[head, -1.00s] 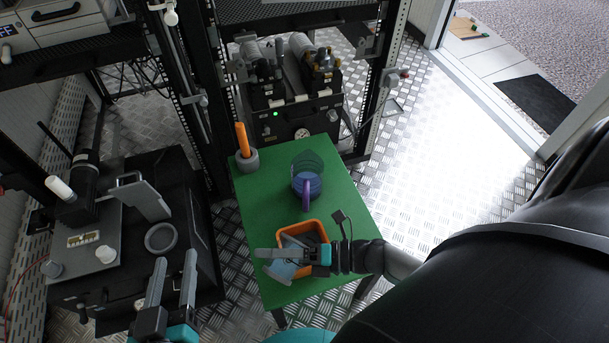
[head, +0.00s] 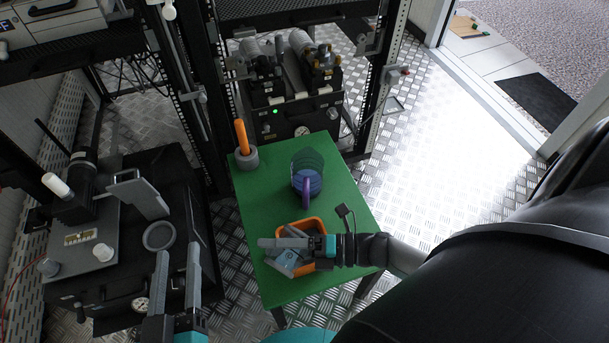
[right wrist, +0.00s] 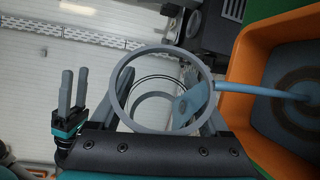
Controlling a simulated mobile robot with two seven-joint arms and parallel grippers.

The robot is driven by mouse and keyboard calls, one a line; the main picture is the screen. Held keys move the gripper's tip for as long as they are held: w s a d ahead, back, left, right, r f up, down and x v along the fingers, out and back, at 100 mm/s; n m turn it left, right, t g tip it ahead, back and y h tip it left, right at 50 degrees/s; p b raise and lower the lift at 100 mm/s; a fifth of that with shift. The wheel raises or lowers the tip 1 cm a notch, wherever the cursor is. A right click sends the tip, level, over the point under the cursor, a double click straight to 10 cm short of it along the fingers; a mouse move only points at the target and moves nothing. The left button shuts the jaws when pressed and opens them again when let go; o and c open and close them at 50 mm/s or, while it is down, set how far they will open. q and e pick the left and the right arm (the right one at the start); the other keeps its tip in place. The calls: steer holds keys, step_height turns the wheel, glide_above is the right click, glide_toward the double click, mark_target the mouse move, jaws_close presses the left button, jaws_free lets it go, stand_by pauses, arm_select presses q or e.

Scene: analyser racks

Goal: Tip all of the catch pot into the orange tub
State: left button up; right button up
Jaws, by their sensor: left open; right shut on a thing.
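The grey catch pot (head: 284,262) is in my right gripper (head: 272,241), tilted over the orange tub (head: 318,223). In the right wrist view the pot's round rim (right wrist: 122,100) shows between the fingers, with a little blue liquid (right wrist: 192,102) near its lip. A thin blue stream (right wrist: 262,92) runs from the lip into the orange tub (right wrist: 237,75), where dark liquid (right wrist: 285,60) shows. My arm and the pot cover part of the tub in the head view. My left gripper (head: 177,275) is open and empty, left of the green table.
The green table (head: 260,205) also holds a clear jug (head: 306,172) with blue contents and purple handle, and an orange stick (head: 241,136) in a grey holder (head: 245,158). A black case (head: 115,290) with a grey ring (head: 158,236) stands left. A rack stands behind.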

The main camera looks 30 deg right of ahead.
arm_select(q)
steer(key=shift+f, duration=0.1)
arm_select(e)
steer(key=shift+w+d+f, duration=0.1)
arm_select(q)
steer(key=shift+r, duration=0.2)
arm_select(e)
steer(key=shift+d+f+m+y, duration=0.2)
steer(key=shift+m+y, duration=0.2)
steer(key=shift+m, duration=0.3)
stand_by(0.3)
steer(key=shift+a+r+n+h, duration=0.35)
steer(key=shift+r+n+h, duration=0.05)
steer(key=shift+n, duration=0.4)
steer(key=shift+s+a+f+n+h+p, duration=0.3)
steer(key=shift+a+n+p, duration=0.15)
steer(key=shift+p, duration=0.25)
steer(key=shift+f, duration=0.15)
arm_select(q)
steer(key=shift+w+a+f+g+y, duration=0.25)
steer(key=shift+a+f+g, duration=0.1)
steer(key=shift+f+g, duration=0.15)
steer(key=shift+w+a+f+g+y, duration=0.2)
steer(key=shift+a+f+g, duration=0.15)
steer(key=shift+g, duration=0.25)
arm_select(e)
steer(key=shift+a, duration=0.1)
